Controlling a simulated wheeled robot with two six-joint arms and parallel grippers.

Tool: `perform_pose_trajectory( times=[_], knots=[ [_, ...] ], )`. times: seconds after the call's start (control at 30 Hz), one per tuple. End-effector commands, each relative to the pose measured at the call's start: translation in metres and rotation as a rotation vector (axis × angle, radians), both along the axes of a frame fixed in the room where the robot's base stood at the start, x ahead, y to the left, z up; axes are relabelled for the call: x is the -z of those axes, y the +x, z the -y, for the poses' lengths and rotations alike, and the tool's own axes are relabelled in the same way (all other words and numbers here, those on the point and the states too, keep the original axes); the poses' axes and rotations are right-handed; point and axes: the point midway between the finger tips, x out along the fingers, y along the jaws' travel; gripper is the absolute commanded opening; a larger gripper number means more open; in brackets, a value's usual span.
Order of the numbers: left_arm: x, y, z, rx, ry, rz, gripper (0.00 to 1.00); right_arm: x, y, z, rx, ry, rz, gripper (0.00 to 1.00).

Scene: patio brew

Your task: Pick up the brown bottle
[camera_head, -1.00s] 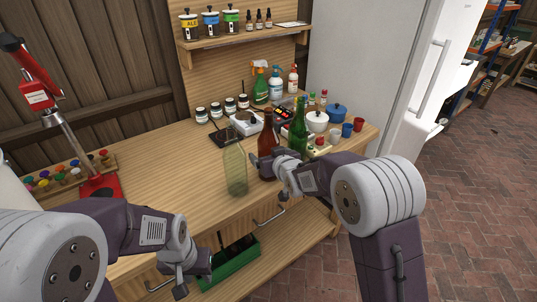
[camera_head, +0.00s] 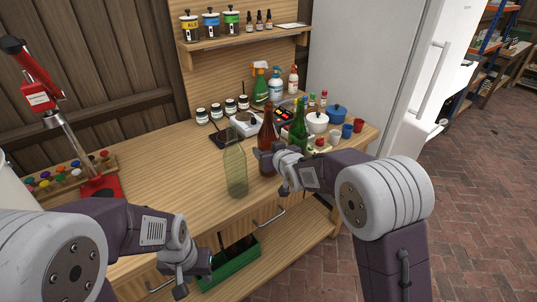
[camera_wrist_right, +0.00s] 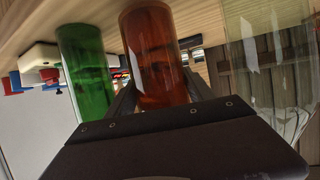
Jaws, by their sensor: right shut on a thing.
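The brown bottle (camera_head: 267,128) stands upright at the front of the wooden workbench, between a clear bottle and a green bottle. My right gripper (camera_head: 268,160) is shut on its lower body. In the right wrist view the brown bottle (camera_wrist_right: 155,58) fills the space between the dark fingers (camera_wrist_right: 158,98). I cannot tell whether its base is off the bench. My left gripper (camera_head: 183,284) hangs low in front of the bench, away from the bottles. Its fingertips are too small to read.
The clear bottle (camera_head: 236,170) stands just left of the brown one, and the green bottle (camera_head: 299,128) just right. Behind are a scale (camera_head: 244,126), jars and spray bottles. The bench's left middle is clear.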

Motion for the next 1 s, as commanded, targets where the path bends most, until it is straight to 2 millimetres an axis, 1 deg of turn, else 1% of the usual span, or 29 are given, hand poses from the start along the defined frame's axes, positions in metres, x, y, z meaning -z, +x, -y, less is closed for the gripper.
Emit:
perform_pose_trajectory(
  times=[0.03, 0.07, 0.17, 0.3, 0.47, 0.6, 0.7, 0.87, 1.0],
  knots=[
    [-0.004, 0.0, 0.0, 0.0, 0.0, 0.0, 0.36, -0.015, 0.001, 0.0, 0.0, 0.003, 0.008, 0.0],
    [-0.005, 0.0, 0.0, 0.0, 0.0, 0.0, 0.36, -0.022, 0.001, 0.0, 0.0, 0.003, 0.008, 0.0],
    [-0.007, 0.0, 0.0, 0.0, 0.0, 0.0, 0.36, -0.034, -0.012, 0.017, 0.004, 0.001, 0.006, 0.0],
    [-0.019, 0.0, 0.0, 0.0, 0.0, 0.0, 0.36, -0.057, -0.034, 0.043, 0.005, 0.0, 0.006, 0.0],
    [-0.035, 0.0, 0.0, 0.0, 0.0, 0.0, 0.36, -0.079, -0.057, 0.07, 0.004, 0.0, 0.005, 0.0],
    [-0.043, 0.0, 0.0, 0.0, 0.0, 0.0, 0.36, -0.087, -0.069, 0.084, 0.003, 0.001, 0.005, 0.0],
    [-0.044, 0.0, 0.0, 0.0, 0.0, 0.0, 0.36, -0.089, -0.073, 0.089, 0.001, 0.001, 0.003, 0.0],
    [-0.044, 0.0, 0.0, 0.0, 0.0, 0.0, 0.36, -0.088, -0.075, 0.09, -0.003, 0.001, 0.003, 0.0],
    [-0.044, 0.0, 0.0, 0.0, 0.0, 0.0, 0.36, -0.094, -0.073, 0.086, -0.024, 0.001, 0.005, 0.0]
  ],
)
